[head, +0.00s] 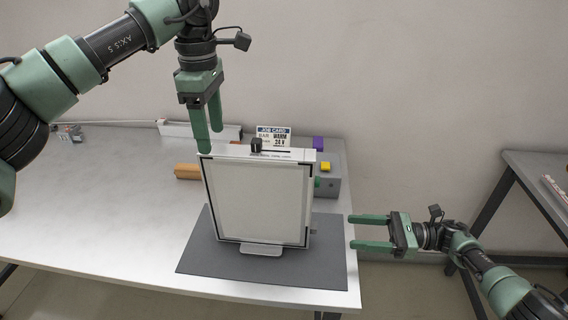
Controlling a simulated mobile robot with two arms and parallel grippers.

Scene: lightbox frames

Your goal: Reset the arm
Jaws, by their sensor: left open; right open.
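My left arm comes in from the upper left, and its gripper (209,138) points down at the upper left corner of a lightbox frame (262,204). Its green fingers are apart with nothing seen between them. I cannot tell whether a fingertip touches the frame's top edge. My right gripper (352,232) is open and empty, pointing left, to the right of the frame near the table's right edge. The frame stands upright on a dark grey mat (200,262), with a pale panel and black corner marks. A black knob (256,145) is on its top edge.
A job card (274,135) stands behind the frame. A grey box (328,182) with a yellow button (325,167), an orange-brown cylinder (187,171) and a purple block (318,143) are also behind. The metal table (110,210) is clear at left. Another table (540,180) stands right.

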